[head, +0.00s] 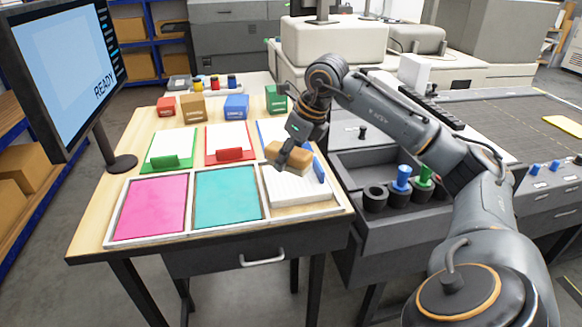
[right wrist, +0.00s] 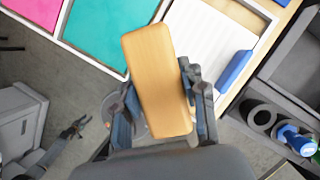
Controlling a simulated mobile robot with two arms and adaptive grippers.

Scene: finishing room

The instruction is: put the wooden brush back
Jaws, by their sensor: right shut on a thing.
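The wooden brush (head: 287,156) is a light brown block with rounded edges. My right gripper (head: 293,155) is shut on it, and holds it over the right compartment of the table tray. In the right wrist view the brush (right wrist: 158,80) lies lengthwise between the two fingers (right wrist: 160,100), slightly tilted. Its underside is hidden there. A white paper stack (head: 290,190) lies below it, with a blue clip (head: 319,170) at its right side. I cannot tell how far the brush is above the stack. My left gripper is not in the head view.
The tray also has a pink pad (head: 150,208) and a teal pad (head: 227,196). Green (head: 165,163) and red (head: 229,155) holders with paper stand behind. Several coloured boxes line the back. A monitor (head: 65,75) stands left. Dark rings and a blue-topped spool (head: 402,178) stand at right.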

